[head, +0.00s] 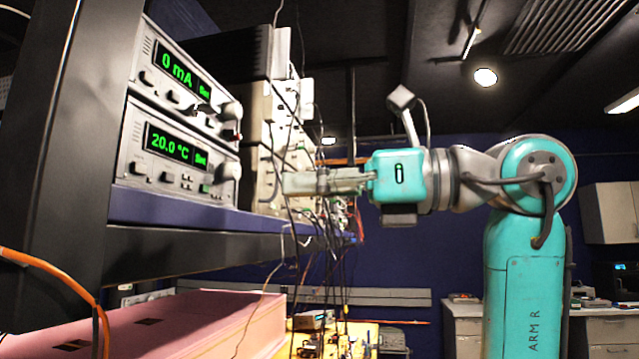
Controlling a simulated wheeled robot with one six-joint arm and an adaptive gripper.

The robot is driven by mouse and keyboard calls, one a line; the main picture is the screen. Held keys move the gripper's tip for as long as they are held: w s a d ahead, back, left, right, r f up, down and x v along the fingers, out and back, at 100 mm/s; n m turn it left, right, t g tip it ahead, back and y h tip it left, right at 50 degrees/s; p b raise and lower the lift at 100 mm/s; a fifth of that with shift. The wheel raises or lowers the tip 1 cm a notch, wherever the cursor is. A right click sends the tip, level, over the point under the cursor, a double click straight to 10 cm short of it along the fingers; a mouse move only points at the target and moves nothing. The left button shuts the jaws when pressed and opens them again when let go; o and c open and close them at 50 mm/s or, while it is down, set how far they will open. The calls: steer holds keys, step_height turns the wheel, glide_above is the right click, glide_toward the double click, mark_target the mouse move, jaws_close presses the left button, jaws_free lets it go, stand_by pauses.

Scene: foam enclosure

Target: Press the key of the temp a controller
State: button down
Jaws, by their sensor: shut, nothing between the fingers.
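A controller with a green "20.0 °C" display (175,150) stands on the shelf at the left. It has small keys and a knob below and right of its display, too small to read; no "temp a" label is legible. Another unit reading "0 mA" (185,82) is stacked on top of it. My gripper (290,183) is shut and empty. It points left in the picture, to the right of the controller's front, near hanging cables and apart from the keys as far as I can tell. Its fingertips overlap pale instruments behind.
Loose cables (292,215) hang around the gripper's tip. A blue shelf edge (215,218) runs below the controllers, with a dark post (65,150) at the left. Pink foam (190,325) lies below the shelf. Cabinets (608,212) stand far right.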

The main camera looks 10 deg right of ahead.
mark_target(207, 187)
steer(key=x, duration=0.9)
steer(key=shift+w+a, duration=0.1)
steer(key=shift+a, duration=0.25)
steer(key=shift+w+a, duration=0.2)
steer(key=shift+a, duration=0.35)
steer(key=shift+d, duration=0.1)
